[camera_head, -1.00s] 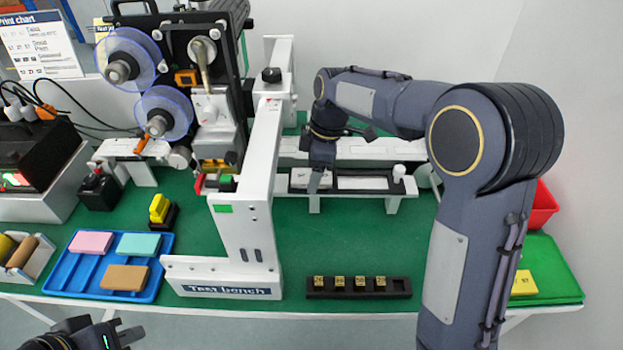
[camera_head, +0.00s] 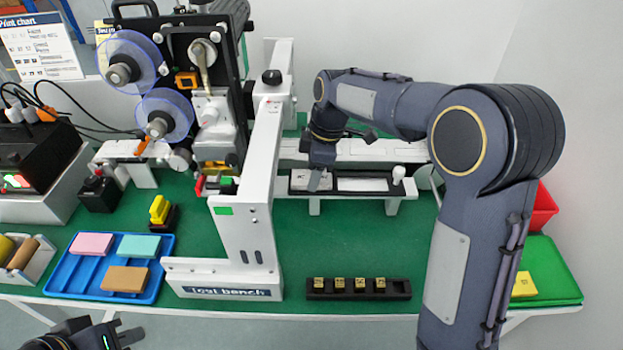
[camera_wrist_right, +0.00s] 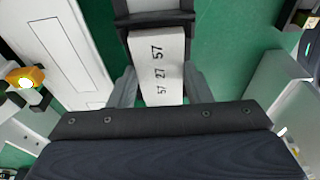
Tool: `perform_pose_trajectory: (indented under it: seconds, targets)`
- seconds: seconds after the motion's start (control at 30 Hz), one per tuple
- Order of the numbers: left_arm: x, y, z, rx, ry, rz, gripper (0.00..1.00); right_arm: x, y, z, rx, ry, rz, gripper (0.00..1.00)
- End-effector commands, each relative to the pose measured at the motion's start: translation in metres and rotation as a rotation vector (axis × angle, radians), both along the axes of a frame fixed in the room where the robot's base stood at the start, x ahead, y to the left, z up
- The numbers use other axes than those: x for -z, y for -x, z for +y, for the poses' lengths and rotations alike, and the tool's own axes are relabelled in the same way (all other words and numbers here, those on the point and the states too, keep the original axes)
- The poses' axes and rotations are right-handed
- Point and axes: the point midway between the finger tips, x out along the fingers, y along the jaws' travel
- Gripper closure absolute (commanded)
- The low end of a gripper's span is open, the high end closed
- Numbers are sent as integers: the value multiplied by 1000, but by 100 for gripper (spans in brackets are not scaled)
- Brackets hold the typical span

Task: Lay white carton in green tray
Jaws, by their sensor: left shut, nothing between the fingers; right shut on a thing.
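The white carton (camera_wrist_right: 158,68), with printed numbers on its top, is between the fingers of my right gripper (camera_wrist_right: 157,88), which is shut on it. In the head view the carton (camera_head: 303,182) is partly hidden by my right gripper (camera_head: 320,180), at the left part of a white shelf with a dark bed. I cannot tell whether it still touches the shelf. The green tray (camera_head: 562,262) is at the right end of the table, with a yellow carton (camera_head: 524,285) in it. My left gripper (camera_head: 122,334) is empty and shut at the lower left.
A white test bench frame (camera_head: 262,170) stands left of my right gripper. A black rack (camera_head: 400,288) with several yellow blocks lies at the front. A red bin (camera_head: 543,208) stands behind the green tray. A blue tray (camera_head: 75,280) of coloured cartons is at left.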

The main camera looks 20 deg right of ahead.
Motion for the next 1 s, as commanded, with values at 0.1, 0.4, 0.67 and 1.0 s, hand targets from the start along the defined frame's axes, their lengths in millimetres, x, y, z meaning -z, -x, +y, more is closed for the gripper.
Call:
perform_pose_trajectory:
  seconds: [0.1, 0.4, 0.67, 1.0]
  targets:
    - [-6, 0, 0, 0, 0, 0, 100, -7, 0, 0, 0, -1, -1, 66]
    - [-22, 0, 0, 0, 0, 0, 100, -26, 0, 0, 0, -1, 0, 66]
    - [-36, 0, 0, 0, 0, 0, 100, -41, 0, 0, 0, -1, 0, 66]
    - [-42, 0, 0, 0, 0, 0, 100, -49, 0, 0, 0, 0, 0, 66]
